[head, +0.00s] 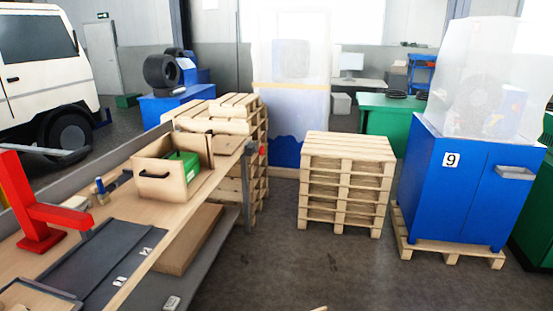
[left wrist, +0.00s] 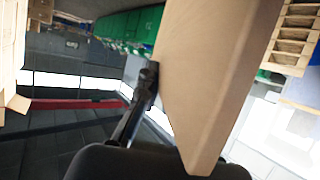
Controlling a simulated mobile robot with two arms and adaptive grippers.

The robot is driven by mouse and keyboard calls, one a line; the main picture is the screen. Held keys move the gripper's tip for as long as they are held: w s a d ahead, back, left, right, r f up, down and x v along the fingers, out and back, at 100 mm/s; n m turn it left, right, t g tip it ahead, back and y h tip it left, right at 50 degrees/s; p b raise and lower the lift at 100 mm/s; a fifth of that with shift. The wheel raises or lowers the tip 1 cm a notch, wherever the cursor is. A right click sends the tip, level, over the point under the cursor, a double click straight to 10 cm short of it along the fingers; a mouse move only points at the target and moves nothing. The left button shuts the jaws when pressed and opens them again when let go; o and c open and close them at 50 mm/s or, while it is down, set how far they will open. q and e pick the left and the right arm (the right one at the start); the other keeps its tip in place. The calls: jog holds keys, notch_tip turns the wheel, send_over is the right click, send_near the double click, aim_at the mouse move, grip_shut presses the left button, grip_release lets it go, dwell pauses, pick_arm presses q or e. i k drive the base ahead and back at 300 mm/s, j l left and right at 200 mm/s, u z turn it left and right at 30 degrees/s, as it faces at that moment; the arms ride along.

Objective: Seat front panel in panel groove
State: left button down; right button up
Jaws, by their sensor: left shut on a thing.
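A flat light-wood panel (left wrist: 215,70) fills the middle of the left wrist view, with one angled end toward the camera. I take it to be the front panel. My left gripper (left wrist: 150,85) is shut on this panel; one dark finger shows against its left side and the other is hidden. A light-wood box (head: 165,183) with a dark handle slot stands on the workbench in the head view, with a green thing (head: 185,163) inside. I cannot make out a panel groove. Neither gripper shows in the head view.
The workbench (head: 190,215) also carries a red press-like stand (head: 38,215) and dark mats (head: 95,265). A pallet stack (head: 345,180) and a blue cabinet (head: 450,190) marked 9 stand to the right.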

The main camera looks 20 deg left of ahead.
aim_at(199, 182)
jog(key=i+l+u, duration=0.1)
jog(key=i+u, duration=0.35)
jog(key=i+l+u, duration=0.25)
jog(key=i+u, duration=0.2)
jog(key=i+l+u, duration=0.75)
jog(key=l, duration=0.25)
jog(key=i+l+u, duration=0.2)
jog(key=l, duration=0.15)
jog(key=i+l+u, duration=0.2)
jog(key=l, duration=0.15)
jog(key=l+u, duration=0.2)
jog(key=l, duration=0.15)
jog(key=i+l+u, duration=0.15)
jog(key=l, duration=0.25)
jog(key=k, duration=0.05)
